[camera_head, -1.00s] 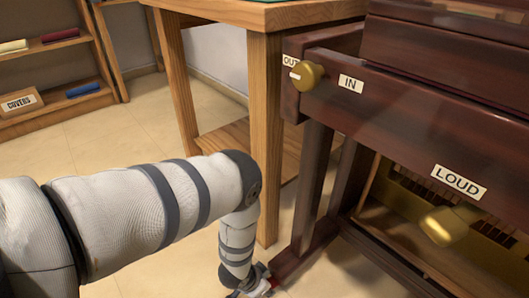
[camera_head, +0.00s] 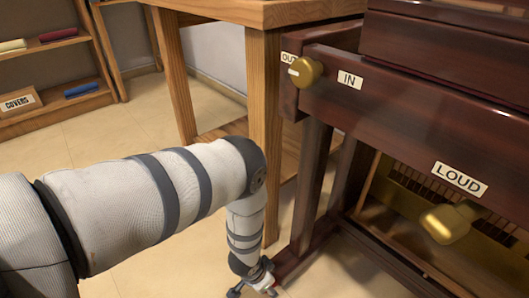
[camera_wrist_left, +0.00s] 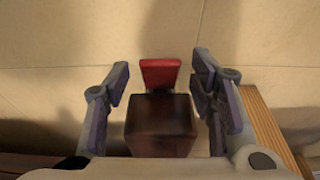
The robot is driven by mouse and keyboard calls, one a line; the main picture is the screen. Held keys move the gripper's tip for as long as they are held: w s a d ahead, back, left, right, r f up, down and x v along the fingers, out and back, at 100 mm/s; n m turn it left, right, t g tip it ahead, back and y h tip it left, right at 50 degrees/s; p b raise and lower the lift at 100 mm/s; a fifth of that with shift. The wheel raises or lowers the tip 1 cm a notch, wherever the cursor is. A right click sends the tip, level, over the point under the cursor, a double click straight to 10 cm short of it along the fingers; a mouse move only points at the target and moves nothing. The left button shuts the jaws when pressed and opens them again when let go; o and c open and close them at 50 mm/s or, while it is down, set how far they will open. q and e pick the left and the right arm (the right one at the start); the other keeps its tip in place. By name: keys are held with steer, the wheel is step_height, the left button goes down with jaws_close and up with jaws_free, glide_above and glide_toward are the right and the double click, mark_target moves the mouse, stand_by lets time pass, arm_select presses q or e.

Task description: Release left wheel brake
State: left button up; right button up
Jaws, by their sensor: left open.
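The left wheel brake shows as a small red tab (camera_wrist_left: 160,72) in the left wrist view, at the end of a dark brown foot block (camera_wrist_left: 160,125). In the head view the red tab (camera_head: 272,284) is small, low by the foot of the piano's leg. My left gripper (camera_head: 252,280) is down near the floor at that foot. In the left wrist view its fingers (camera_wrist_left: 161,82) are open, one on each side of the block and tab, with visible gaps. The wheel itself is hidden. My right gripper is not in view.
The dark wooden piano (camera_head: 420,120) stands at right, with a brass knob (camera_head: 305,72) by an IN label and a brass knob (camera_head: 448,222) under a LOUD label. A wooden table (camera_head: 265,130) stands close behind my arm. Shelves (camera_head: 50,60) are at left. The floor at left is clear.

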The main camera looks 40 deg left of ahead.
arm_select(q)
steer(key=v, duration=1.2)
